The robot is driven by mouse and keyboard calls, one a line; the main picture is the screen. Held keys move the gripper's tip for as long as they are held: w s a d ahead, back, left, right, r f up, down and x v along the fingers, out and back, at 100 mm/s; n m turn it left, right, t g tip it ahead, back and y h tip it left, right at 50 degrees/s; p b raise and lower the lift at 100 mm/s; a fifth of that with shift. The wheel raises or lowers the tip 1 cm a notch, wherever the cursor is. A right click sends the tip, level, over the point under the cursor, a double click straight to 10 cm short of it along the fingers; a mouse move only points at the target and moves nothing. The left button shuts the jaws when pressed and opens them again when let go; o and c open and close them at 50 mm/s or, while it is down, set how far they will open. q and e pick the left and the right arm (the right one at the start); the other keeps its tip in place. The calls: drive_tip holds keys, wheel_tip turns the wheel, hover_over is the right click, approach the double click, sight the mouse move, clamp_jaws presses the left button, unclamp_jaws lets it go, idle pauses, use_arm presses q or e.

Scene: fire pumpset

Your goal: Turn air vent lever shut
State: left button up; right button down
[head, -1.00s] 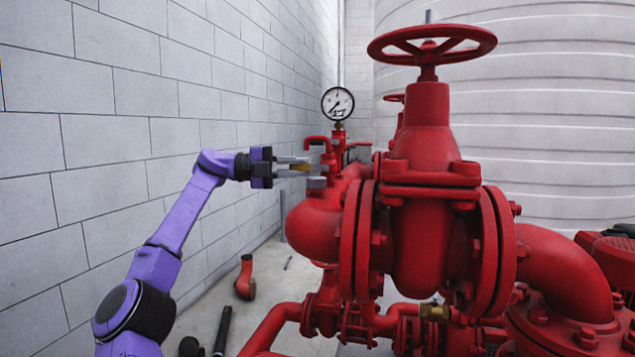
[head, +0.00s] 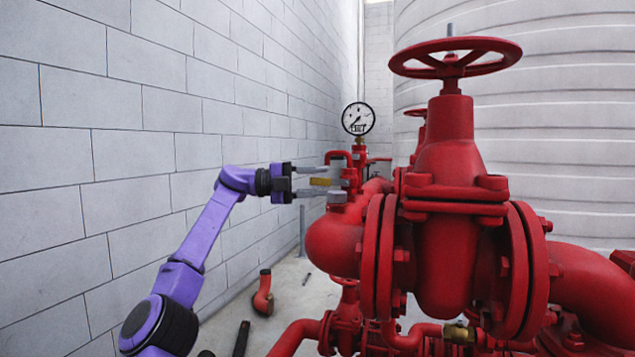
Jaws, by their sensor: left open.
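The air vent lever (head: 321,181) looks like a short yellowish bar. It points left from the red vent fitting (head: 350,173) beneath the pressure gauge. My left gripper (head: 328,181) comes in from the left with its jaws open. One finger is above the lever and one below it, with the lever in the gap between them. I cannot tell whether either finger touches it. The fingertips reach close to the red fitting. My right gripper is not in view.
A round pressure gauge (head: 358,118) stands above the fitting. A large red valve with a handwheel (head: 456,58) and flanged pipes fills the right. A grey block wall (head: 130,150) runs along the left. A loose red pipe piece (head: 263,293) is on the floor.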

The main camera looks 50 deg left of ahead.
use_arm(q)
drive_tip(key=p+v, duration=0.1)
drive_tip(key=v, duration=0.9)
